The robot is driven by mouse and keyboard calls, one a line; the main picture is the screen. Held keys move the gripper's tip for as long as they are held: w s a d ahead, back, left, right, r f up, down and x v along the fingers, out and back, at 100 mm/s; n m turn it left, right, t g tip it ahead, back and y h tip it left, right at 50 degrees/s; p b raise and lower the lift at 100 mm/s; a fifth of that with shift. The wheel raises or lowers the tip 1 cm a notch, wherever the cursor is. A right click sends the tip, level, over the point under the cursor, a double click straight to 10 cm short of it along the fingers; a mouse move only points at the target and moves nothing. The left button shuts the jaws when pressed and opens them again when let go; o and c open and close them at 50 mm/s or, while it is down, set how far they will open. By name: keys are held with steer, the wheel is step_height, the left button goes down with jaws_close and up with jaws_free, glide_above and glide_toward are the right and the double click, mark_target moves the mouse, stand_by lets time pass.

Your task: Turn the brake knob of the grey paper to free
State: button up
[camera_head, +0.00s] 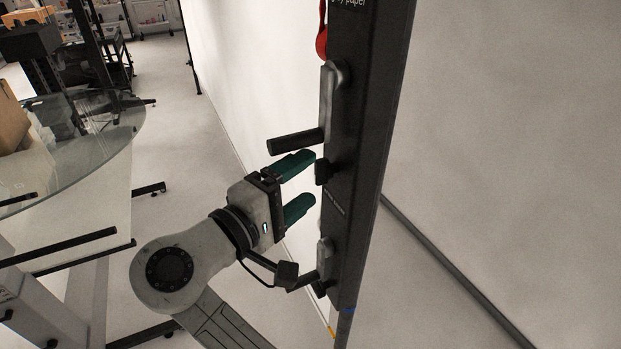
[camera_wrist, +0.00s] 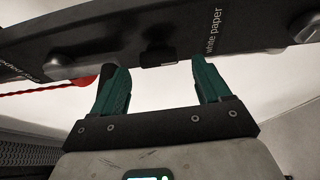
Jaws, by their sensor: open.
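A black upright panel (camera_head: 357,120) carries the printed label "grey paper" at its top and a "white paper" label lower down. Below the grey paper crank (camera_head: 331,92) sits a small black brake knob (camera_head: 322,172). In the wrist view this knob (camera_wrist: 158,57) sticks out of the panel between the two labels, in line with the gap between my fingers. My gripper (camera_head: 313,177) is open and empty, its green fingertips just short of the panel, one above and one below the knob. I see no finger touching the knob. The knob's marked position is not readable.
The grey crank's black handle (camera_head: 295,142) juts out close above my upper finger. A red bead (camera_head: 321,43) hangs near the top. A glass table (camera_head: 90,140) stands left.

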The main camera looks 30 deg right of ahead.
steer(key=b+v, duration=0.2)
steer(key=v, duration=0.5)
steer(key=shift+a, duration=0.4)
steer(key=shift+s, duration=0.1)
